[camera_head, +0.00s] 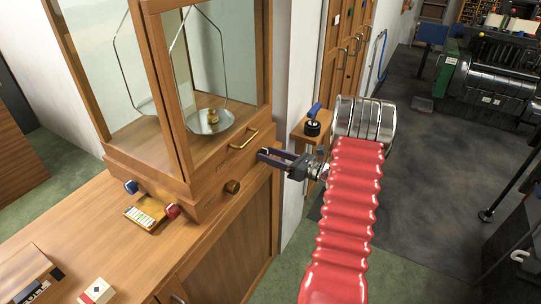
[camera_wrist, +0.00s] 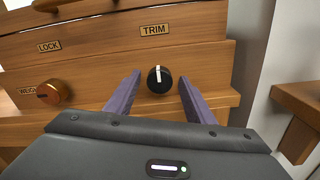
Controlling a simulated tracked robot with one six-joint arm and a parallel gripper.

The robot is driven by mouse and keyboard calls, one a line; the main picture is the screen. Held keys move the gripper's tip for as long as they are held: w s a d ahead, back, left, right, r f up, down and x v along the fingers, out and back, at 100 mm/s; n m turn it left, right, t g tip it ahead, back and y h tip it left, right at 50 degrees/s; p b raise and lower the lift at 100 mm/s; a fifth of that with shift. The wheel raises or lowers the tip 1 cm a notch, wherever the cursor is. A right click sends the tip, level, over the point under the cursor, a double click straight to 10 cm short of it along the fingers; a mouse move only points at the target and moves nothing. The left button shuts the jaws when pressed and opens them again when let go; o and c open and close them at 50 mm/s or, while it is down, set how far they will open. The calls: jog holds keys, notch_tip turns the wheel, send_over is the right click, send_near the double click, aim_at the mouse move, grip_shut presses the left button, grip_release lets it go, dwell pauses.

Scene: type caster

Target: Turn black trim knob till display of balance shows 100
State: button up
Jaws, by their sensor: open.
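The black trim knob (camera_wrist: 160,79) sits on the balance's wooden front below the TRIM label (camera_wrist: 155,29). Its white pointer line stands nearly upright. My gripper (camera_wrist: 160,88) is open, with one purple finger on each side of the knob and gaps visible between. In the head view my gripper (camera_head: 262,154) reaches the right part of the balance front and hides the knob. I cannot make out a numeric display in either view.
A brass knob (camera_wrist: 53,93) by the WEIGH label lies left of the trim knob. A brass handle (camera_head: 243,138) is above. A small shelf (camera_head: 303,129) and a wall stand close right. A small tray (camera_head: 150,213) lies on the bench top (camera_head: 75,225).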

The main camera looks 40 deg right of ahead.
jog(key=shift+w, duration=0.15)
jog(key=c, duration=1.1)
